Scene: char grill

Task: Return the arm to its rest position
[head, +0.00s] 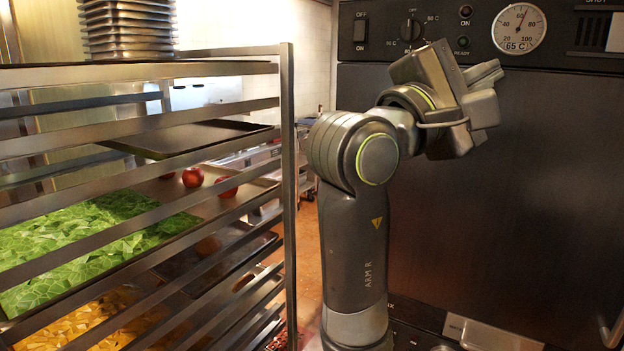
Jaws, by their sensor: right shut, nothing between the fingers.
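My right arm (352,240), marked "ARM R", rises from the bottom middle and bends to the right at its upper joint. My right gripper (492,78) is at its end, in front of the upper part of the dark appliance (500,200). Its fingers are shut and hold nothing. It points to the right, below the round dial (519,28). I cannot tell how far it is from the appliance front. My left gripper is not in view.
A metal rack (289,180) fills the left side, with trays of green leaves (80,240) and yellow pieces (85,320). Red tomatoes (193,177) show behind its rails. Stacked metal trays (128,30) stand on top. A narrow gap separates rack and arm. A handle (610,332) is at lower right.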

